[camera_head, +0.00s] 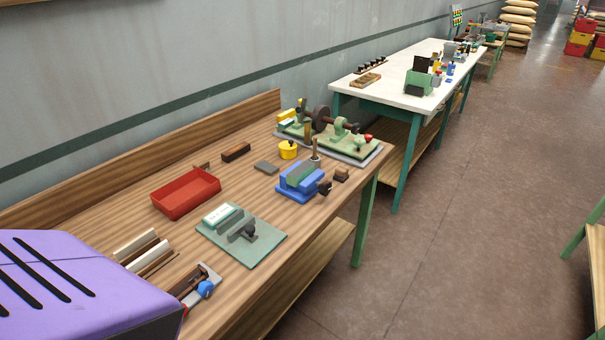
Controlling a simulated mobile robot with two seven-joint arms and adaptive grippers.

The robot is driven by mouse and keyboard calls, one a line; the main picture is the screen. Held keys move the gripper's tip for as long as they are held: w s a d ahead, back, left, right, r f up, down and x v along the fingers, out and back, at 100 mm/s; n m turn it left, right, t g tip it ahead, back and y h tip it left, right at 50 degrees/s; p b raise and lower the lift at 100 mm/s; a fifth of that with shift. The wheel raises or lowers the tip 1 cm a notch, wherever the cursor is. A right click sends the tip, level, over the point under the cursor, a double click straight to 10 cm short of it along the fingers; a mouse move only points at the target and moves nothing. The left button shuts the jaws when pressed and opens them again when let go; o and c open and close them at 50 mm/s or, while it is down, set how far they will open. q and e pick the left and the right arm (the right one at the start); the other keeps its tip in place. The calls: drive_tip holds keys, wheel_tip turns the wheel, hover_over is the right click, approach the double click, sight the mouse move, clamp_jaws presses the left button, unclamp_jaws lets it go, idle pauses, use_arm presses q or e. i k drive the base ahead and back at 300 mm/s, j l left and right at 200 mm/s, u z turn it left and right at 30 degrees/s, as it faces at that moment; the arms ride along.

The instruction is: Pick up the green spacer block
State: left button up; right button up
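A dark green block (302,174), which looks like the spacer block, sits in the jaws of a blue vise (296,194) at the right part of the near wooden workbench (120,202). The vise hides its lower part. Neither of my grippers shows in the head view.
A yellow pot (288,150), a flat grey block (266,167) and two upright wooden handles stand behind the vise. A green base with a shaft (340,127) lies at the far end. A red tray (185,192) and a green plate fixture (262,243) are left of the vise.

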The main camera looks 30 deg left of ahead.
sight(296, 176)
drive_tip(key=u, duration=1.05)
drive_tip(key=l+u, duration=0.1)
drive_tip(key=u, duration=0.3)
drive_tip(key=i+l+u, duration=0.1)
drive_tip(key=u, duration=0.3)
drive_tip(key=l+u, duration=0.15)
drive_tip(key=u, duration=0.25)
drive_tip(key=l+u, duration=0.15)
drive_tip(key=u, duration=0.25)
drive_tip(key=l+u, duration=0.5)
drive_tip(key=k+l+u, duration=0.1)
drive_tip(key=l+u, duration=0.35)
drive_tip(key=k+l+u, duration=0.2)
drive_tip(key=l+u, duration=0.15)
drive_tip(key=l, duration=0.15)
drive_tip(key=k+l+u, duration=0.6)
drive_tip(key=k+l, duration=0.45)
drive_tip(key=l, duration=0.15)
